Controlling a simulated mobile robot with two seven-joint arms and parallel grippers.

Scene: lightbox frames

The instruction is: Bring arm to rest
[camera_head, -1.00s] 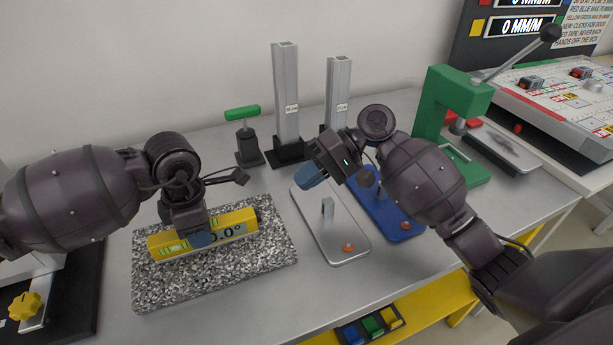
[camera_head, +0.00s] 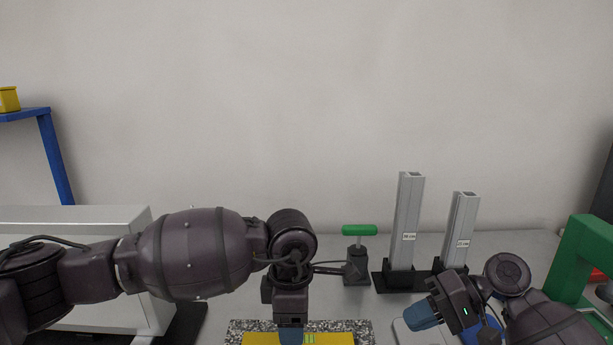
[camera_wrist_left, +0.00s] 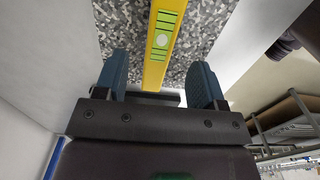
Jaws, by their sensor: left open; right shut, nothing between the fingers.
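My left gripper (camera_wrist_left: 161,85) is open in the left wrist view, with its two blue fingers apart. The yellow level (camera_wrist_left: 161,45) with green vials lies between and beyond the fingers, on a speckled granite plate (camera_wrist_left: 117,30). In the head view the left gripper (camera_head: 291,336) points down over the yellow level (camera_head: 255,339) at the bottom edge; its fingertips are mostly hidden. My right gripper (camera_head: 422,314) is shut and empty at the lower right, its blue fingers pointing left above the bench.
Two metal columns (camera_head: 407,222) stand on black bases behind the right gripper. A green-handled clamp (camera_head: 358,252) stands left of them. A green press frame (camera_head: 583,262) is at the right edge. A blue shelf (camera_head: 50,150) is at far left. The wall behind is bare.

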